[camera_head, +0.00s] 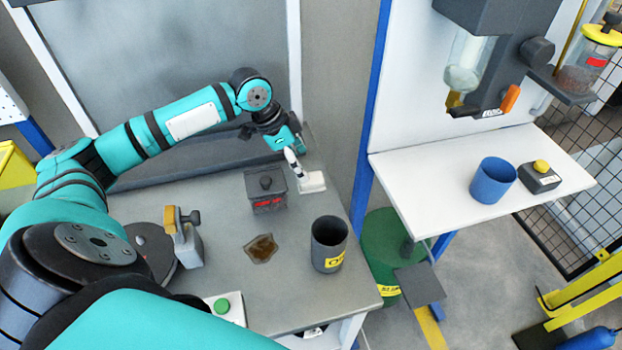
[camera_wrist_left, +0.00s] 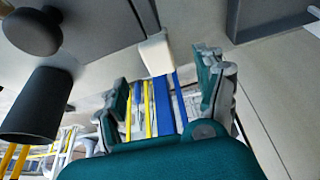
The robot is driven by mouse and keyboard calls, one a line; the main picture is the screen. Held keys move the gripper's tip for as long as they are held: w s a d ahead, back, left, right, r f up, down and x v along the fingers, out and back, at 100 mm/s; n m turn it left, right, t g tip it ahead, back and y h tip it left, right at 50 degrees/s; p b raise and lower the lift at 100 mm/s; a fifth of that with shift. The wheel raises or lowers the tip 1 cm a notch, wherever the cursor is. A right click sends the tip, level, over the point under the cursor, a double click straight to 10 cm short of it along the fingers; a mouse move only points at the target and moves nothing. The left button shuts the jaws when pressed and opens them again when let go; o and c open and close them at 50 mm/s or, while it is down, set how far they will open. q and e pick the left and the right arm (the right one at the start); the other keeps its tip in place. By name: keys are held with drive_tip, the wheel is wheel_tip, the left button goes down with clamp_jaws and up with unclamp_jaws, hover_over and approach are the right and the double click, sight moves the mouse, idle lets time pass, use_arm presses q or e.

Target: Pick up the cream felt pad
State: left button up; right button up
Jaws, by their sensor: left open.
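The cream felt pad (camera_head: 314,183) lies near the right edge of the grey table, to the right of the dark lidded box. My left gripper (camera_head: 294,165) points down just above and beside it, with its fingertips close to the pad. Whether they touch it I cannot tell. In the left wrist view the pad (camera_wrist_left: 156,54) shows ahead, between the lines of the two spread fingers of the left gripper (camera_wrist_left: 168,82). Nothing is held between them. My right gripper is not in view.
The dark box with a knob (camera_head: 266,190) stands left of the pad. A dark cup (camera_head: 328,244) stands nearer the front edge, with a brown patch (camera_head: 261,249) beside it. A white side table (camera_head: 440,175) holds a blue cup (camera_head: 492,180). A gap separates the tables.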

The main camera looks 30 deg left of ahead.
use_arm(q)
drive_tip(key=shift+p+x, duration=0.6)
drive_tip(key=shift+x, duration=2.75)
drive_tip(key=shift+s+d, duration=0.1)
drive_tip(key=c, duration=1.2)
wheel_tip(320, 180, up, 10)
drive_tip(key=b, duration=0.1)
